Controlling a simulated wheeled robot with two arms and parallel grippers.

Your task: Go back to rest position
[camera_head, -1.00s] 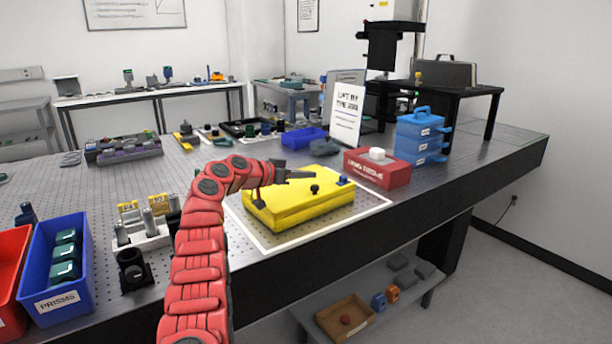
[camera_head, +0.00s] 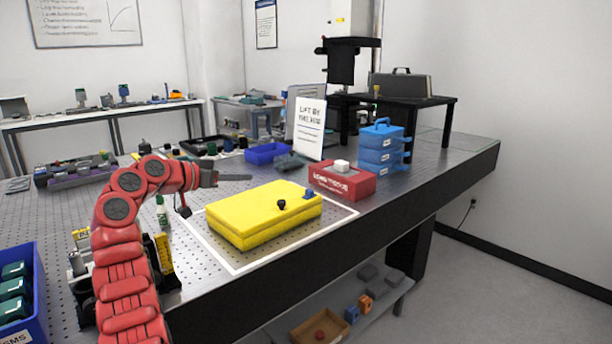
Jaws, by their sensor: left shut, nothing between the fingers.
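My left arm comes in from the lower left and bends right over the optical table (camera_head: 460,146). Its gripper (camera_head: 215,178) is shut and empty, above and behind the left part of a yellow case (camera_head: 255,213). The gripper looks apart from the case, which lies closed inside a white outlined rectangle (camera_head: 348,212) on the table. The case has a dark knob and a blue knob on its right end. My right gripper is not in view.
Right of the case are a red box (camera_head: 342,183) of lens tissue, stacked blue cases (camera_head: 380,148) and an upright sign (camera_head: 309,129). A blue bin (camera_head: 24,295) stands at lower left. A small green-and-white bottle (camera_head: 161,212) stands beside my arm. Floor is clear at right.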

